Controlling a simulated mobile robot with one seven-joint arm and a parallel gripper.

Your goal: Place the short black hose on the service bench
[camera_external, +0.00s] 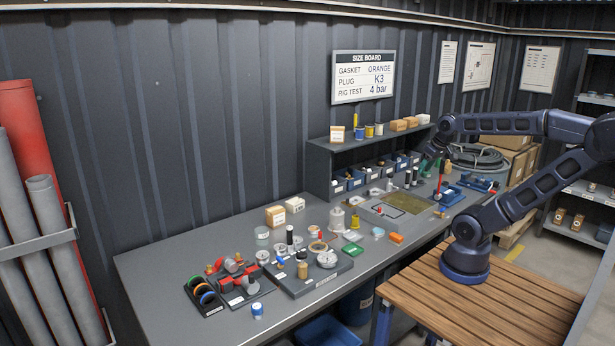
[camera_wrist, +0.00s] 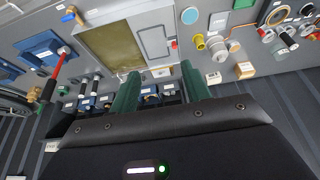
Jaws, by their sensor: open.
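The long grey bench (camera_external: 175,270) runs along the wall; I take it to be the service bench. My gripper (camera_external: 436,160) is over its far end, in front of the small shelf. In the wrist view my gripper (camera_wrist: 160,88) shows two dark green fingers spread apart with nothing held between them. I cannot pick out the short black hose for certain. A dark coiled hose (camera_external: 484,158) lies behind the arm at the far right end. A red rod with a black end (camera_wrist: 58,68) stands on a blue base at the left of the wrist view.
The grey shelf (camera_external: 318,168) with blue bins stands at the bench's back. Fittings, red valves (camera_external: 230,265) and a metal plate (camera_wrist: 110,47) crowd the bench. Its near left end is bare. Cardboard boxes (camera_external: 519,162) stand beyond the far end. A slatted wooden top (camera_external: 470,300) lies under my base.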

